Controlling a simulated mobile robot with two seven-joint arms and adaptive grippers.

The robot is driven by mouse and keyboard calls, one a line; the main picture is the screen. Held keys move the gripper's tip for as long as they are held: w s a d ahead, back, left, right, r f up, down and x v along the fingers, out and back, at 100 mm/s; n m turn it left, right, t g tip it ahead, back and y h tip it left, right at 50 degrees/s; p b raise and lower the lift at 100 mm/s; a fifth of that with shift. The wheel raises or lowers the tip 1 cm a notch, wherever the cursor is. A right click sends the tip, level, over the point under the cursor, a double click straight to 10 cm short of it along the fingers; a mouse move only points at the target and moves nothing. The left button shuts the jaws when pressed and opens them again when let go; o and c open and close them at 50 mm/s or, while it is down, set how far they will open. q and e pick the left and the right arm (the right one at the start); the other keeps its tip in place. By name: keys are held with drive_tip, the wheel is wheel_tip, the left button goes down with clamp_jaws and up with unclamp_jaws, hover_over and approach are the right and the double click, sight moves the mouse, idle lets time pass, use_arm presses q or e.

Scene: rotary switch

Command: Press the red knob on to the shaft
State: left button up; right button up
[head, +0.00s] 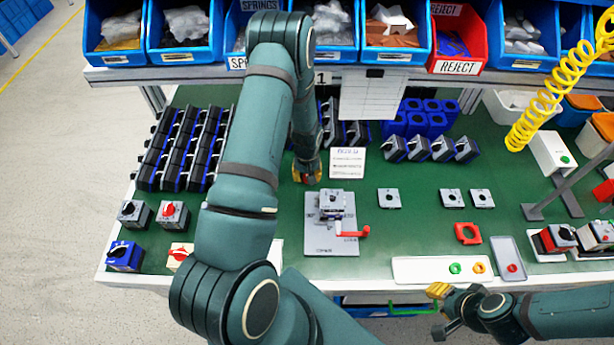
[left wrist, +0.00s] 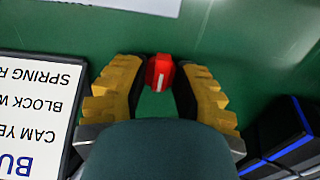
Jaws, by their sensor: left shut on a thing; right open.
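My left gripper (head: 307,174) is over the green bench, behind the grey fixture. In the left wrist view its yellow fingertips are shut on the red knob (left wrist: 160,72), which has a white mark on its face. In the head view the knob is mostly hidden by the gripper. A switch body (head: 331,203) sits upright in the grey fixture plate (head: 331,240); its shaft is too small to make out clearly. The knob and switch body are apart. My right gripper (head: 438,300) is open and empty at the bench's front edge.
A red crank handle (head: 352,233) sticks out right of the fixture. A white instruction card (head: 347,162) stands close to my left gripper. Black switch blocks (head: 182,150) fill the left side. Grey plates (head: 389,198) and a red square ring (head: 467,233) lie to the right.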

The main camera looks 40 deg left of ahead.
use_arm(q)
drive_tip(key=shift+r, duration=0.45)
clamp_jaws()
drive_tip(key=r, duration=0.9)
drive_tip(key=shift+d+r, duration=0.1)
drive_tip(key=shift+d, duration=0.3)
wheel_tip(320, 180, up, 6)
drive_tip(key=f, duration=0.1)
hover_over(332, 197)
drive_tip(key=shift+r, duration=0.4)
drive_tip(key=shift+p, duration=0.3)
drive_tip(key=shift+f+b, duration=1.95)
drive_tip(key=shift+f, duration=0.5)
drive_tip(key=shift+f, duration=0.3)
drive_tip(key=shift+f+b, duration=0.35)
drive_tip(key=shift+b, duration=0.15)
